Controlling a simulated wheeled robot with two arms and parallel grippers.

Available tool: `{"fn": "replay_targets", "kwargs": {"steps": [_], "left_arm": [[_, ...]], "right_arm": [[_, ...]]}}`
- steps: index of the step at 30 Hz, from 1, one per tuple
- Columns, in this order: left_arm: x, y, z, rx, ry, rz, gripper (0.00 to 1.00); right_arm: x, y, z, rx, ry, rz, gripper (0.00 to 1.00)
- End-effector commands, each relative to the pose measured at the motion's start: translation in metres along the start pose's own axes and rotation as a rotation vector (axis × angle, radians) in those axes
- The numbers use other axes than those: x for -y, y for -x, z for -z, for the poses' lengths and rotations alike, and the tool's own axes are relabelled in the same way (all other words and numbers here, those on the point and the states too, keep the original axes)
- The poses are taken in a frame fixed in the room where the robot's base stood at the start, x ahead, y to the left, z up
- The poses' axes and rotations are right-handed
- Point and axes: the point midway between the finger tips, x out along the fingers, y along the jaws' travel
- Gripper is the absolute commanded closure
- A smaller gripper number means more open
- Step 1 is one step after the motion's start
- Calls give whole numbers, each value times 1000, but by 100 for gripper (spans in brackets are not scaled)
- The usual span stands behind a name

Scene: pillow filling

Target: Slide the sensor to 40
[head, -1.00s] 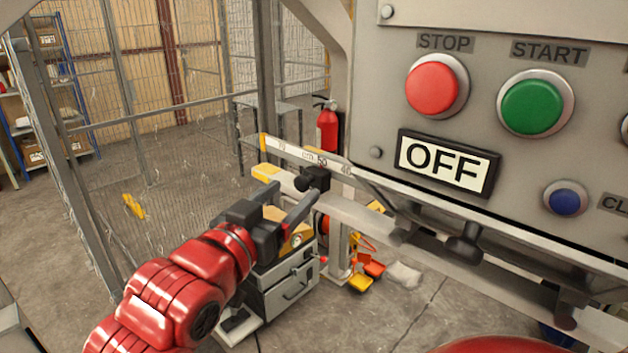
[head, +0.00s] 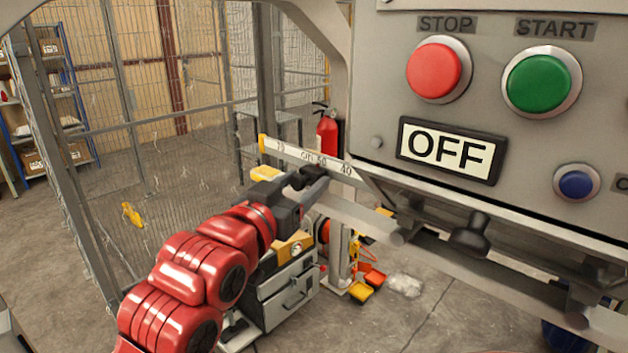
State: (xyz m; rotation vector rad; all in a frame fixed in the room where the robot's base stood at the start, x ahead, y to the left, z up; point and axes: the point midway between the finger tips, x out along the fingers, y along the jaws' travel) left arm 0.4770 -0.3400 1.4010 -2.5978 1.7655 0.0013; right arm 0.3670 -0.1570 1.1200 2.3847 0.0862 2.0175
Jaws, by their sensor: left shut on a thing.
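The ruler (head: 300,153) is a pale strip with a yellow end, marked in cm, with 50 and 40 readable along it. The sensor (head: 309,177) is a small black block on the rail just below the ruler, near the 50 mark and left of the 40 mark. My left gripper (head: 311,186) is shut on the sensor, and its fingers hide part of it. The rail (head: 355,217) runs from there to the lower right. My right gripper is not in view.
The grey control panel (head: 398,83) fills the right, with a red STOP button (head: 438,70), a green START button (head: 541,83) and an OFF display (head: 449,152). A grey drawer cabinet (head: 285,300) stands below my left arm. A wire fence is behind.

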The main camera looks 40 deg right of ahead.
Motion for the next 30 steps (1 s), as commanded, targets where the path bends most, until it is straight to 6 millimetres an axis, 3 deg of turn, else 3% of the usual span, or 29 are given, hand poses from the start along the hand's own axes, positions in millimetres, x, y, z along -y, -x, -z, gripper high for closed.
{"fn": "replay_targets", "kwargs": {"steps": [1,7,8,30], "left_arm": [[1,0,0,0,0,3,55],[1,0,0,0,0,3,91],[1,0,0,0,0,3,93],[-41,12,0,-1,-2,0,93]], "right_arm": [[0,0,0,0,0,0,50],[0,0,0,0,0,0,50],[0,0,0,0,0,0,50],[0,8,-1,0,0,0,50]]}}
